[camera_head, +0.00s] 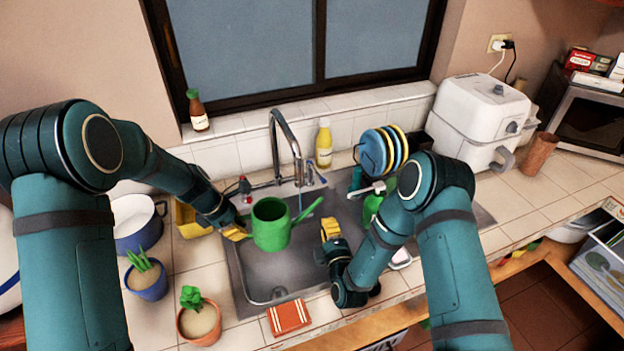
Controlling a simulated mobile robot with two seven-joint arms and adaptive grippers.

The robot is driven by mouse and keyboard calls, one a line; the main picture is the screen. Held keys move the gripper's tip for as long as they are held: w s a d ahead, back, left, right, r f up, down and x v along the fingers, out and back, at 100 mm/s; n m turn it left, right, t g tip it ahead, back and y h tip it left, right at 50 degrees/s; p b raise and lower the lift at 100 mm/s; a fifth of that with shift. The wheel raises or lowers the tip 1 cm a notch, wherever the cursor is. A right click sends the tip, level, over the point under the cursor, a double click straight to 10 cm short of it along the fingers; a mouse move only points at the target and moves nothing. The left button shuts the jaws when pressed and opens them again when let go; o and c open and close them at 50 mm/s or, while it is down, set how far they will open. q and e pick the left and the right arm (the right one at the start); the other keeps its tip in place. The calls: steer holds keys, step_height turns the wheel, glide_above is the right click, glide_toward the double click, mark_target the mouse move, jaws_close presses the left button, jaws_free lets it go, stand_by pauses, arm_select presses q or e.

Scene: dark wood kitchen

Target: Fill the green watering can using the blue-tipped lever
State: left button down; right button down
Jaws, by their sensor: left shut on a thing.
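The green watering can (271,226) is held upright over the left part of the sink, its spout pointing right. My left gripper (236,232) is shut on its left side, where the handle is mostly hidden. The faucet (284,140) arches above, its outlet right of the can's body, over the spout side. A thin bluish streak below the outlet looks like running water; whether it enters the can is unclear. The blue-tipped lever (319,178) is right of the faucet base, a red-tipped one (244,186) left. My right gripper (330,230) is over the sink, apart from the can; its opening is unclear.
A plate rack (380,151), a green bottle (372,207) and a yellow bottle (324,143) stand right of the faucet. An orange cloth (289,316) lies at the sink's front edge.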

steer(key=w+a, duration=0.3)
steer(key=w, duration=1.6)
steer(key=shift+w+a, duration=0.2)
steer(key=shift+w, duration=0.15)
steer(key=shift+d+r+n+y, duration=0.1)
steer(key=shift+d+n+y, duration=0.2)
steer(key=shift+n+y, duration=0.15)
